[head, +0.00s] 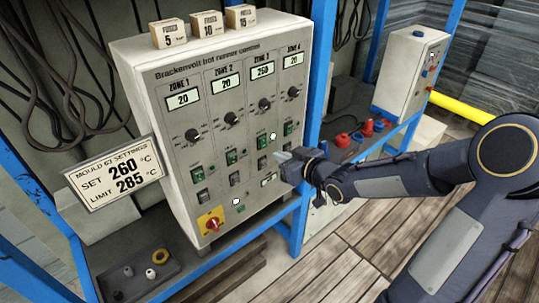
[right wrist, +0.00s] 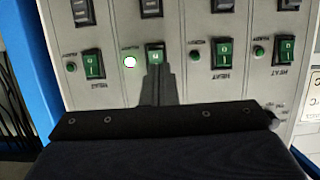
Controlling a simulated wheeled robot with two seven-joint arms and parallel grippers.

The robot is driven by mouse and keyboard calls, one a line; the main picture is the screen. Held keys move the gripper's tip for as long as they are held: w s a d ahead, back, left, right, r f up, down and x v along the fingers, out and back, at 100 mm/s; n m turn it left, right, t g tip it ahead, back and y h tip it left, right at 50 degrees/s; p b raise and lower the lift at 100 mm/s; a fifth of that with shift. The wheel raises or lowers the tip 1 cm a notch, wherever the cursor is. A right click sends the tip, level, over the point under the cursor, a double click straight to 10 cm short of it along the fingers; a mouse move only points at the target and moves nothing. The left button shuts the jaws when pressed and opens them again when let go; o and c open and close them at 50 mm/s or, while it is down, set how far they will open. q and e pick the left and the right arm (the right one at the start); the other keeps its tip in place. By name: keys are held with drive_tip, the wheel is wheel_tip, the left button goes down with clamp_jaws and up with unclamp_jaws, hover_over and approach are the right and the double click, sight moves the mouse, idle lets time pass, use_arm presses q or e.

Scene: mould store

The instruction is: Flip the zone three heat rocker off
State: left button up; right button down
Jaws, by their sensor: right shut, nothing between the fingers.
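The control box (head: 225,110) has four zone columns. The zone 3 display (head: 262,69) reads 260, while the others read 20. The green zone three heat rocker (head: 262,142) has a lit white lamp (head: 273,136) beside it. My right gripper (head: 281,156) is shut and empty, in front of the panel just below and right of that rocker in the head view. In the upside-down right wrist view, its fingertips (right wrist: 158,70) overlap the edge of the zone three rocker (right wrist: 154,55); I cannot tell whether they touch. The rocker's position is unclear. My left gripper is out of view.
Neighbouring green rockers for zone 4 (right wrist: 92,64) and zone 2 (right wrist: 224,52) sit close on either side. A red rotary switch (head: 212,222) is at the lower left. A blue post (head: 318,80) stands right of the box.

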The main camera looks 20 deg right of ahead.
sight(269, 152)
drive_tip(key=x, duration=0.5)
drive_tip(key=shift+w+a+f, duration=0.1)
drive_tip(key=shift+w, duration=0.2)
